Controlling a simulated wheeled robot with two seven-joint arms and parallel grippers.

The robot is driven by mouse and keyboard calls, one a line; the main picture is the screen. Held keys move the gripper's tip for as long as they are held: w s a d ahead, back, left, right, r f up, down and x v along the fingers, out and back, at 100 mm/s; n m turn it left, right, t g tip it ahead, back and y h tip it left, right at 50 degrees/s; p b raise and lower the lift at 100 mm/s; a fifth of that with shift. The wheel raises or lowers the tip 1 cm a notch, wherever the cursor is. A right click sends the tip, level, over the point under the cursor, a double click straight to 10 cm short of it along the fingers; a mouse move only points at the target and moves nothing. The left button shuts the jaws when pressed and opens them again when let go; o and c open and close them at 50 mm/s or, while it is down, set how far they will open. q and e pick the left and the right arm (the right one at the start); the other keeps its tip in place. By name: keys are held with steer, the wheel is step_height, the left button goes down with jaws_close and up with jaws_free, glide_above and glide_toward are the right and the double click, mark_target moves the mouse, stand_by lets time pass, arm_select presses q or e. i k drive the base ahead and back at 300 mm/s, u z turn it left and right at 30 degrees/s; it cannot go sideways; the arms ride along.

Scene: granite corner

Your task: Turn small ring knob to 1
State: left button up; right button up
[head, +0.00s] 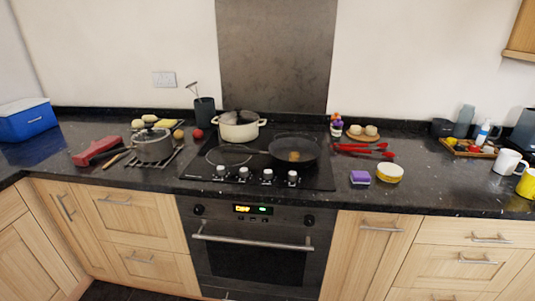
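A black hob (210,182) is set in the dark granite worktop. Several silver knobs stand in a row along its front edge: a leftmost knob (221,172), one beside it (243,174), another further right (267,176) and a rightmost knob (293,178). The markings are too small to read, so I cannot tell which knob serves the small ring or how each is set. A cream pot (238,132) sits at the back of the hob and a black frying pan (295,150) at the right, with something yellow-brown inside. Neither of my grippers is in view.
Below the hob is an oven (252,262) with a lit display and a bar handle.

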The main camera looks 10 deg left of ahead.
mark_target(268, 173)
steer(key=z, duration=0.4)
steer(key=i, duration=1.1)
steer(key=u, duration=0.5)
